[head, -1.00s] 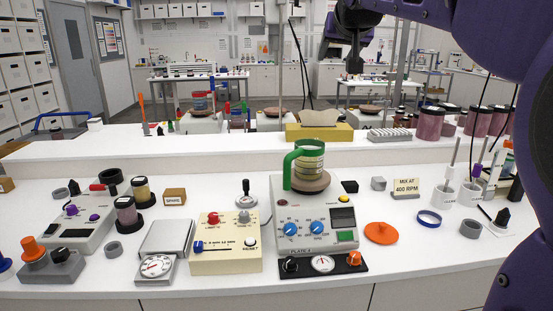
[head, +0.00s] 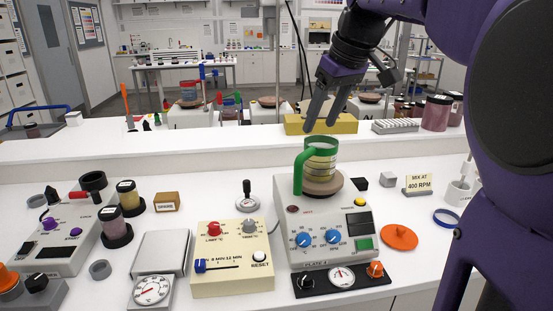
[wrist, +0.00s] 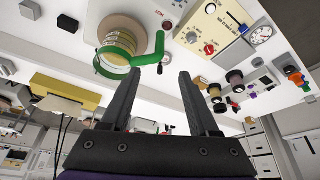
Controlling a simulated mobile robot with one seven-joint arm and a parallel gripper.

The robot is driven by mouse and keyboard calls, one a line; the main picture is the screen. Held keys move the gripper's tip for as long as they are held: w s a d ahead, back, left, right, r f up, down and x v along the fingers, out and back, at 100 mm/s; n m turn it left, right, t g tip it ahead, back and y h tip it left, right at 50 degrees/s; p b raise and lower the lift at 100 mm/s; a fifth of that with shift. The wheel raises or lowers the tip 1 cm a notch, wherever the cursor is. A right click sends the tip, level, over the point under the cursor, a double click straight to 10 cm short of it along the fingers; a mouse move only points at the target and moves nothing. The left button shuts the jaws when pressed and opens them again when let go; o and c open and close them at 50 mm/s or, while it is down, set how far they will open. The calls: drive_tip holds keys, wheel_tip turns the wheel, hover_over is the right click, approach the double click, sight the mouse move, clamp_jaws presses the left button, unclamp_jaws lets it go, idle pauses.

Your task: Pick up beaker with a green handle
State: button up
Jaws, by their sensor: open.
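The beaker (head: 321,160) has a green rim and a green handle (head: 299,170) on its left side. It stands upright on the round tan plate (head: 330,186) of the grey stirrer in the head view. My gripper (head: 318,128) is open and empty, with its fingers pointing down just above the beaker's rim in the head view. In the wrist view the beaker (wrist: 117,45) lies ahead and left of the open fingers (wrist: 155,82), and its green handle (wrist: 150,50) lies roughly between their lines. The fingers do not appear closed on it.
The stirrer (head: 330,225) has blue knobs on its front. A cream timer box (head: 232,275) and a scale (head: 160,253) stand to its left. An orange disc (head: 399,237) and a "MIX AT 400 RPM" sign (head: 418,184) are to its right. A yellow box (head: 345,125) sits on the ledge behind.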

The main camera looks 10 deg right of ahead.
sight(302, 166)
drive_tip(key=b+x, duration=0.3)
drive_tip(key=x, duration=1.4)
drive_tip(key=shift+c, duration=0.2)
clamp_jaws()
idle(0.8)
